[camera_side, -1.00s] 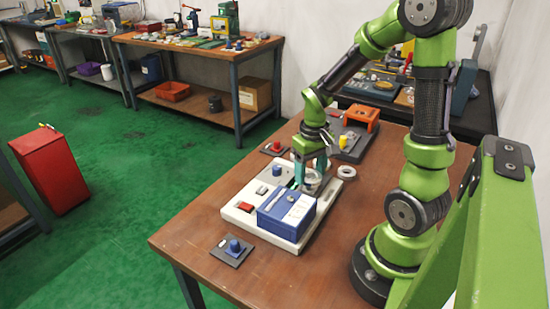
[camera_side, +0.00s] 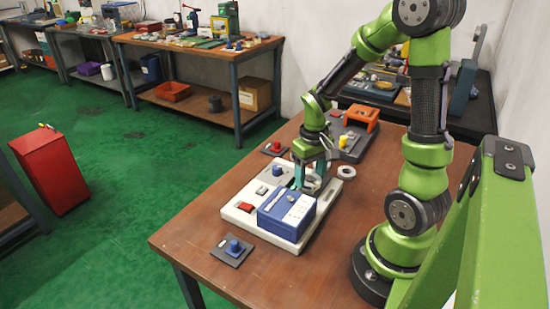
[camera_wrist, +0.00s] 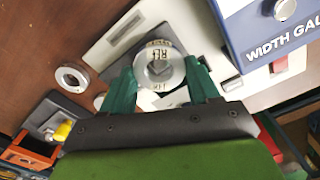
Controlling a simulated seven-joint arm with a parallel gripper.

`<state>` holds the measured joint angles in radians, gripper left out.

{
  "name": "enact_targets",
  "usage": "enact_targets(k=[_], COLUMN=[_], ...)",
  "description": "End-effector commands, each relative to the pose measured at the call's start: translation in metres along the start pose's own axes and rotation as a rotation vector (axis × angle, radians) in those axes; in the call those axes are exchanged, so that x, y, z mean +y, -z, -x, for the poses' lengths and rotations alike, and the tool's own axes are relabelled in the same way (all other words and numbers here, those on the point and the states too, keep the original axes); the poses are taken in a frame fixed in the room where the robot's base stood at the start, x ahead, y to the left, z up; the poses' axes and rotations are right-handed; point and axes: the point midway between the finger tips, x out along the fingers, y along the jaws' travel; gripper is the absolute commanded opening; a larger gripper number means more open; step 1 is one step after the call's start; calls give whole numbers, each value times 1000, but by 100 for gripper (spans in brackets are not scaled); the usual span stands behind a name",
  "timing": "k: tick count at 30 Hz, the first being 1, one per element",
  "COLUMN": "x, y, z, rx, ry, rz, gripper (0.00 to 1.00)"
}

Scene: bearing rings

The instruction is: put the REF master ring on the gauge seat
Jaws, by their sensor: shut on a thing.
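The REF master ring (camera_wrist: 159,67) is a silver ring with dark lettering on its face, seen from above in the wrist view. My gripper (camera_wrist: 160,84) has its teal fingers on either side of the ring, shut on it. In the side view my gripper (camera_side: 313,182) points down over the back right of the white gauge base (camera_side: 240,212), behind the blue width gauge box (camera_side: 287,213). A dark grey plate (camera_wrist: 122,66) on the base shows beside and below the ring. The gauge seat itself is hidden under the ring and fingers, and I cannot tell whether the ring touches it.
Another plain ring (camera_side: 346,171) lies on the table right of the base. A grey tray with a yellow knob (camera_side: 343,141) and an orange stand (camera_side: 360,117) are behind. Plates with a red knob (camera_side: 276,146) and a blue knob (camera_side: 234,246) flank the base.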

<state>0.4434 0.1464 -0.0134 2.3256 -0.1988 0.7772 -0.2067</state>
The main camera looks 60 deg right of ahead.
Motion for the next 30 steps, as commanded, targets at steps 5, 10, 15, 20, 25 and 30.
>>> enact_targets(k=[5, 10, 15, 20, 25, 30], x=[0, 0, 0, 0, 0, 0], y=[0, 0, 0, 0, 0, 0], z=[-3, -7, -10, -13, -14, -13], rx=[-2, 0, -1, -1, 0, 0], ry=[0, 0, 0, 0, 0, 0], rz=[0, 1, 0, 0, 0, 0], gripper=[21, 21, 21, 21, 21, 21])
